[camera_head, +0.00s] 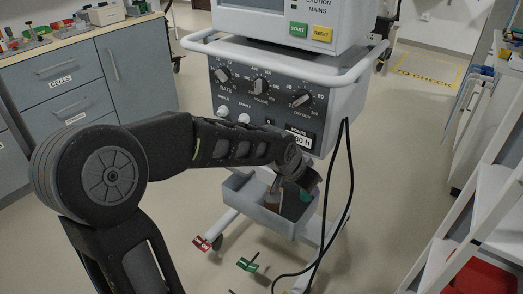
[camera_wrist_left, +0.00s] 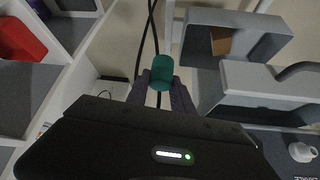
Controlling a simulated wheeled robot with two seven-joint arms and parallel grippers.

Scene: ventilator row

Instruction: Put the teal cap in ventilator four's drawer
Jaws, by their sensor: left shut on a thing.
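The teal cap (camera_head: 305,194) is held between the fingertips of my left gripper (camera_head: 308,184), and it also shows in the left wrist view (camera_wrist_left: 162,72). The ventilator's grey drawer (camera_head: 262,216) is open below the control panel, and a brown block (camera_head: 273,198) stands in it. In the head view the cap overlaps the drawer's right part. In the wrist view the drawer (camera_wrist_left: 262,48) lies up and to the right of the cap. I cannot tell the cap's exact height over the drawer. My right gripper is not in view.
Black cables (camera_head: 347,170) hang close to the drawer's right side. A red tag (camera_head: 201,244) and a green tag (camera_head: 247,264) are low by the base. White shelves (camera_head: 480,215) stand at the right.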

